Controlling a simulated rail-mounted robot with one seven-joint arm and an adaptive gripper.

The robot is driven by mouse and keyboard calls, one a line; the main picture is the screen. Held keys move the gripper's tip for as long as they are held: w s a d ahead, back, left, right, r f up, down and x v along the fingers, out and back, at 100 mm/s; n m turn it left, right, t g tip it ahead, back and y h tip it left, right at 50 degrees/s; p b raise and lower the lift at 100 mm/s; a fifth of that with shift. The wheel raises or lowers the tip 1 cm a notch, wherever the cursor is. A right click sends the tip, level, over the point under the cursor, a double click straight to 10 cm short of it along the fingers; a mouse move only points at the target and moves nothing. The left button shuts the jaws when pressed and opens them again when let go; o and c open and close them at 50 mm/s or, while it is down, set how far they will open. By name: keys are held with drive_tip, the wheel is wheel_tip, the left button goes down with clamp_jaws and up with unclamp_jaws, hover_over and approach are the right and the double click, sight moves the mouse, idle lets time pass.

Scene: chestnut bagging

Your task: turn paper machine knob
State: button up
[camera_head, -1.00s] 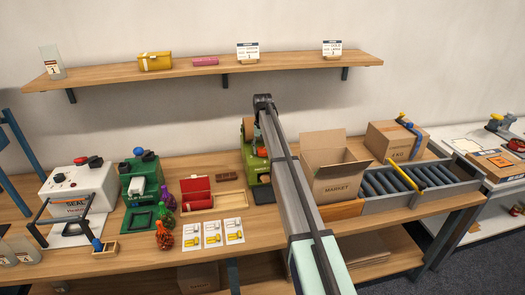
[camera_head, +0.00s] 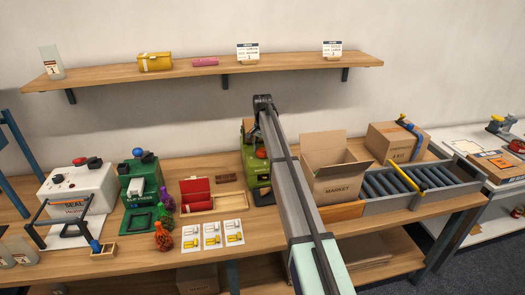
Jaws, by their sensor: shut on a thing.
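A green machine (camera_head: 249,158), which may be the paper machine, stands at the back of the bench, partly hidden behind my arm. My arm reaches from the bottom edge up to a dark joint over the machine.
An open cardboard box (camera_head: 335,185) stands right of my arm, beside a roller conveyor (camera_head: 390,186). Left are a red box (camera_head: 196,194), label cards, mesh bags, a green machine (camera_head: 141,180) and a white sealer (camera_head: 76,185). A shelf (camera_head: 205,70) runs above.

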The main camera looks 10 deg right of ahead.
sight(263, 151)
drive_tip(key=shift+s+f, duration=0.1)
idle(0.3)
drive_tip(key=o, duration=1.2)
drive_tip(key=shift+c, duration=0.2)
wheel_tip(263, 151, up, 12)
